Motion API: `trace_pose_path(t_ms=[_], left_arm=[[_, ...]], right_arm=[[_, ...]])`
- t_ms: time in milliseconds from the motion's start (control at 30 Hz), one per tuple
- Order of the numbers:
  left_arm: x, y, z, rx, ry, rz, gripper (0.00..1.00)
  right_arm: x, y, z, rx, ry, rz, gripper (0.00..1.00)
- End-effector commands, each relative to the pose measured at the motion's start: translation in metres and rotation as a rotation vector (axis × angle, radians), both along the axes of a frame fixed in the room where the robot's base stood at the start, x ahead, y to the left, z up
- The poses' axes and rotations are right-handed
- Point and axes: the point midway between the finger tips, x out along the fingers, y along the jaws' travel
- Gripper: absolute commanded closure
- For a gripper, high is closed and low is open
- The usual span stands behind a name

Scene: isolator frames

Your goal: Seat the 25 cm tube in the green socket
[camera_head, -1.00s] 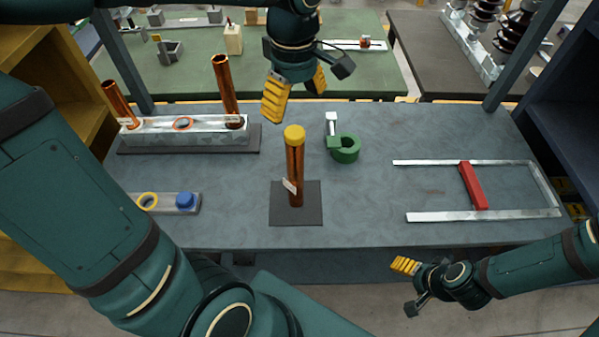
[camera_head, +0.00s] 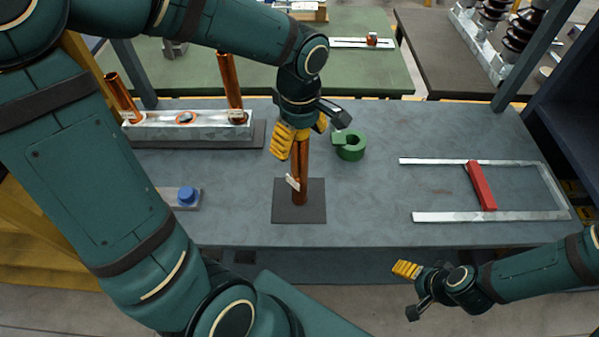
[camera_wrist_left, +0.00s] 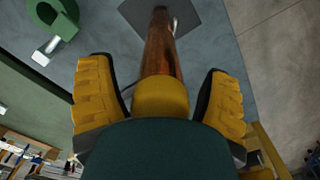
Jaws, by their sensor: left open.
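An upright copper tube (camera_head: 301,175) with a white tag stands on a dark square mat (camera_head: 312,213). My left gripper (camera_head: 299,136) is open around its top, with one yellow finger on each side. The wrist view shows the tube's yellow cap (camera_wrist_left: 160,98) between the open left fingers (camera_wrist_left: 160,80), with gaps beside it. A green ring-shaped part (camera_head: 350,150) lies just right of the tube; I cannot tell whether it is the green socket. My right gripper (camera_head: 406,269) is low at the front right, apart from everything; its finger opening is unclear.
A pale metal block (camera_head: 165,131) at the back left holds two copper tubes, with an orange-ringed hole between them. A small rail with a blue knob (camera_head: 186,196) is partly behind my left arm. A metal frame (camera_head: 487,216) with a red bar (camera_head: 481,186) lies right.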

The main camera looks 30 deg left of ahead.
Motion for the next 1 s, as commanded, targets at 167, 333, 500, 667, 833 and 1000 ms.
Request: trace_pose_path(t_ms=[167, 333, 500, 667, 833, 1000], left_arm=[[0.000, 0.000, 0.000, 0.000, 0.000, 0.000, 0.29], [0.000, 0.000, 0.001, 0.000, -0.001, 0.000, 0.88], [0.000, 0.000, 0.000, 0.000, 0.000, 0.000, 1.00], [0.001, 0.000, 0.001, 0.000, -0.003, 0.000, 1.00], [0.001, 0.000, 0.007, 0.000, -0.005, 0.000, 1.00], [0.001, 0.000, 0.030, -0.001, -0.008, 0.000, 1.00]], right_arm=[[0.000, 0.000, 0.000, 0.000, 0.000, 0.000, 0.28], [0.000, 0.000, 0.000, 0.000, 0.000, 0.000, 0.28], [0.000, 0.000, 0.000, 0.000, 0.000, 0.000, 0.28], [0.000, 0.000, 0.000, 0.000, 0.000, 0.000, 0.28], [0.000, 0.000, 0.002, 0.000, -0.001, 0.000, 0.28], [0.002, 0.000, 0.006, -0.001, -0.004, -0.003, 0.28]])
